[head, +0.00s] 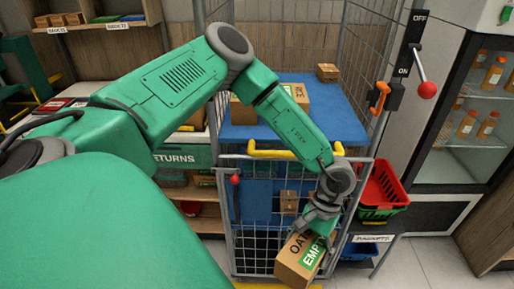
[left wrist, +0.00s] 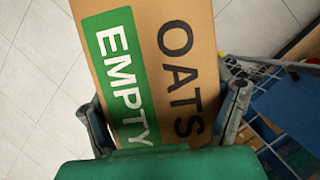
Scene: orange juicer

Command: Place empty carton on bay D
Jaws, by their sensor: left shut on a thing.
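A brown carton (head: 294,263) marked OATS with a green EMPTY label is in my left gripper (head: 322,226), low in front of the wire cage cart. It also shows large in the left wrist view (left wrist: 187,60), between the two fingers of the left gripper (left wrist: 165,115). The fingers are shut on its sides. The carton is tilted in the head view and its lower end is near the picture's bottom edge. No sign reading bay D can be made out. My right gripper is not in view.
The cage cart (head: 250,215) has a blue shelf (head: 335,105) with a carton on it and a yellow handle bar (head: 280,153). A red basket (head: 383,190) stands right of it. A lever with a red knob (head: 427,90) and a glass-door cabinet (head: 465,125) are further right.

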